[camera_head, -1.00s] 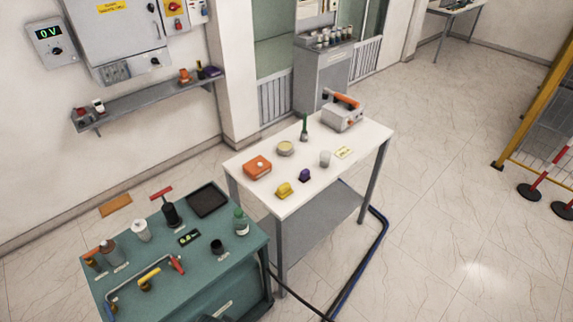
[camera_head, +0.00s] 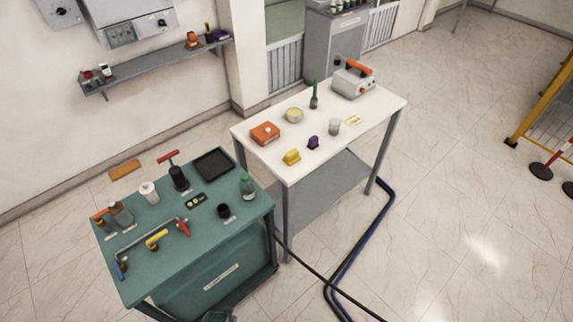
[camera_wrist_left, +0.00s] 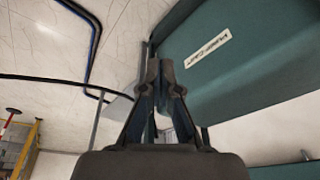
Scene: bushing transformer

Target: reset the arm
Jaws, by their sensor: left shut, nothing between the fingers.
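My left gripper (camera_wrist_left: 160,75) shows in the left wrist view with its two fingers together and nothing between them. The green side of the tool cart (camera_wrist_left: 265,60), with a white label, is beyond and to the right of the fingers in that view. I cannot tell whether the fingers touch the cart. In the head view, a small dark part at the bottom edge, below the cart (camera_head: 215,283), may be my left gripper, but it is too cut off to tell. My right gripper is in neither view.
A white table (camera_head: 290,165) holding an orange box (camera_head: 265,133) and a grey device (camera_head: 353,80) stands beside the cart. Black and blue hoses (camera_head: 360,245) lie on the floor. A wall shelf (camera_head: 150,67) is at the back left.

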